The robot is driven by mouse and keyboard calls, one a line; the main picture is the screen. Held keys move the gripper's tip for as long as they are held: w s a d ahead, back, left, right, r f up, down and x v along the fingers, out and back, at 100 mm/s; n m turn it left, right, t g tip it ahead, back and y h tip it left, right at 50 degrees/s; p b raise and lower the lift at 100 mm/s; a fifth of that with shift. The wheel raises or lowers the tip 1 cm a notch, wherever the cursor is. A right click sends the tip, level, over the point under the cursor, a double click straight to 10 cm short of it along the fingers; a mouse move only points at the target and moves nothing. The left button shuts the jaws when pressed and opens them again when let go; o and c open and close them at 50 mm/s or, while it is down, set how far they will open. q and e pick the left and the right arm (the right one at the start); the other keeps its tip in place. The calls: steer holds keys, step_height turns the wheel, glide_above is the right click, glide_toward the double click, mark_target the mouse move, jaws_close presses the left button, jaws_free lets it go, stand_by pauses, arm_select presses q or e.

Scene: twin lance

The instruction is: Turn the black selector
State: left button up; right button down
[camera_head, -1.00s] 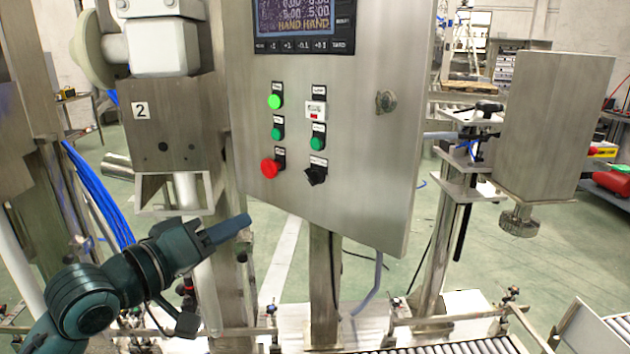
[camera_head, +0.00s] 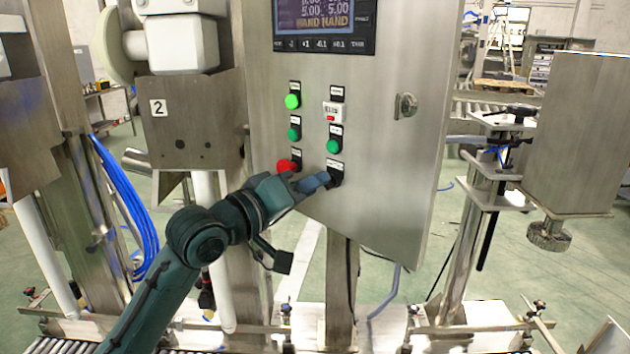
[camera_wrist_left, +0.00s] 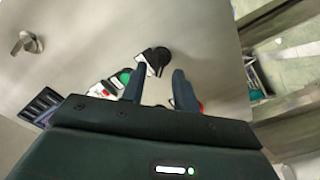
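The black selector (camera_head: 335,173) is at the lower right of the steel control panel (camera_head: 385,165), partly covered by my gripper in the head view. My left gripper (camera_head: 320,182) reaches up to it from the lower left. In the left wrist view, the two fingers (camera_wrist_left: 159,86) are apart and nothing is held between them. The selector (camera_wrist_left: 160,58) shows just beyond the fingertips, in line with the gap between them. I cannot tell whether a finger touches it. My right gripper is not in view.
A green button (camera_head: 334,146) is just above the selector. A key lock (camera_head: 405,105) is farther right. A display (camera_head: 322,22) tops the panel. Blue hoses (camera_head: 125,205) hang left.

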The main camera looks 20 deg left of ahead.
arm_select(q)
steer(key=shift+x, duration=0.85)
steer(key=shift+c, duration=0.2)
jaws_close()
